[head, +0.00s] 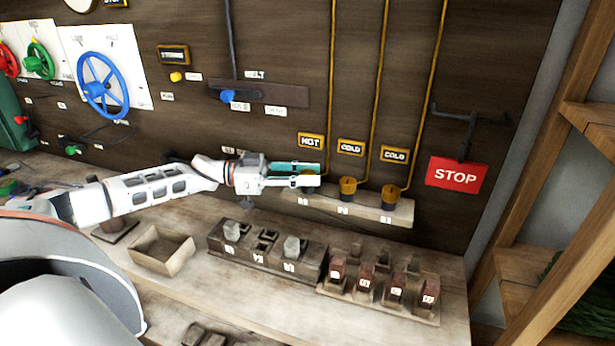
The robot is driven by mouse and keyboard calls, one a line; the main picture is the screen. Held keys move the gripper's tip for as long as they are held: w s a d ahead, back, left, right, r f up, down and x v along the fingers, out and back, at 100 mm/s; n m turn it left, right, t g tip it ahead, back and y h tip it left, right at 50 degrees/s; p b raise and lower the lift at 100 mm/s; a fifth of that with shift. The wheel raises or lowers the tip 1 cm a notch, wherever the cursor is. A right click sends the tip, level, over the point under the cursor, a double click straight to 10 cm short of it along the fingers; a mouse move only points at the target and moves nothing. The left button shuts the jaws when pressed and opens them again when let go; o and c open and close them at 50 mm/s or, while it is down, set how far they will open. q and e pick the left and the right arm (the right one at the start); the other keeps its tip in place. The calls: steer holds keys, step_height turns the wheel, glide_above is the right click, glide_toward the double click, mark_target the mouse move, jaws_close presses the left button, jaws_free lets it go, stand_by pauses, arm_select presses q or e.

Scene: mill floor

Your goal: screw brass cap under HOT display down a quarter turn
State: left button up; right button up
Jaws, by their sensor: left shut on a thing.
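The HOT display (311,141) is a small amber-framed sign on the dark plank wall. The brass cap (309,174) below it is mostly hidden by my left gripper (317,175). My left gripper reaches in from the left, nearly level, with its two fingers shut on this cap. A bit of yellow brass shows between the fingers. My right gripper is not in view.
The caps stand along a pale ledge (400,214) with numbered labels. Yellow pipes run down the wall to them. A red STOP sign (457,174) hangs at the right. An open wooden box (160,250) and block racks (262,250) sit on the bench below my arm.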

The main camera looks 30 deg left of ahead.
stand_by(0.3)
arm_select(q)
steer(key=o, duration=1.1)
steer(key=shift+a, duration=0.1)
steer(key=v, duration=1.2)
steer(key=shift+w, duration=0.1)
